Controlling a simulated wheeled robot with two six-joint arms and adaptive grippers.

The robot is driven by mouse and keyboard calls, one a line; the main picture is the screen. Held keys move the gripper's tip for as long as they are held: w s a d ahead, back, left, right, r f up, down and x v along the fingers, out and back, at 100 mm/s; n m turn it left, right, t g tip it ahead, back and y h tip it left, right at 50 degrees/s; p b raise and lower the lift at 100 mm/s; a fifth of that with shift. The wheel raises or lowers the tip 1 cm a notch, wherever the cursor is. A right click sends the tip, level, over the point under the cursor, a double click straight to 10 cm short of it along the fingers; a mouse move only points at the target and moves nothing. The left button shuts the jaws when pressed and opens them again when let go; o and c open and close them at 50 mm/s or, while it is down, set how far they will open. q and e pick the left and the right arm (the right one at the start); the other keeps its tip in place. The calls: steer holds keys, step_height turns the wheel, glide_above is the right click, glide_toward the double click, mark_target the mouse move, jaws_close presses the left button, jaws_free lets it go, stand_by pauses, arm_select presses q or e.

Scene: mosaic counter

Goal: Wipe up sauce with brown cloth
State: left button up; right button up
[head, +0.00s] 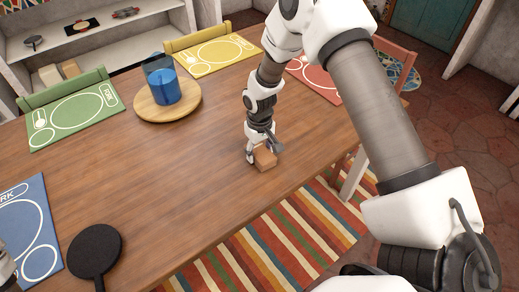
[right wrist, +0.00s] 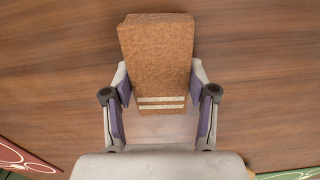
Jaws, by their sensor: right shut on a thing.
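The brown cloth (head: 265,160) is a thick folded block at the right part of the wooden table. My right gripper (head: 262,152) reaches down from above and is shut on it. In the right wrist view, the cloth (right wrist: 157,60) shows two pale stripes near its lower end and sits between the purple finger pads of the gripper (right wrist: 160,94). The cloth is at or just above the tabletop; I cannot tell if it touches. No sauce is visible; anything under the cloth is hidden.
The wooden table (head: 165,200) is clear left of the cloth. A blue cup (head: 165,88) stands on a round wooden board (head: 190,104). Green (head: 75,118), yellow (head: 212,54), red (head: 312,78) and blue (head: 30,230) placemats line the edges. A black pan (head: 95,250) lies front left.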

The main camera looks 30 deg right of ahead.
step_height(320, 180, up, 2)
steer(key=shift+w+r+p, duration=0.1)
steer(key=shift+p, duration=0.25)
steer(key=r+p, duration=0.2)
steer(key=shift+s+a+r, duration=0.2)
steer(key=shift+a+r, duration=0.1)
steer(key=shift+w+d+r+p, duration=0.1)
steer(key=shift+d+r+p, duration=0.1)
steer(key=shift+r+p, duration=0.8)
arm_select(q)
step_height(320, 180, up, 6)
steer(key=shift+d+r+p, duration=0.15)
steer(key=shift+d+p, duration=0.1)
steer(key=shift+p, duration=0.2)
arm_select(e)
steer(key=shift+r, duration=0.7)
arm_select(q)
steer(key=shift+w, duration=0.1)
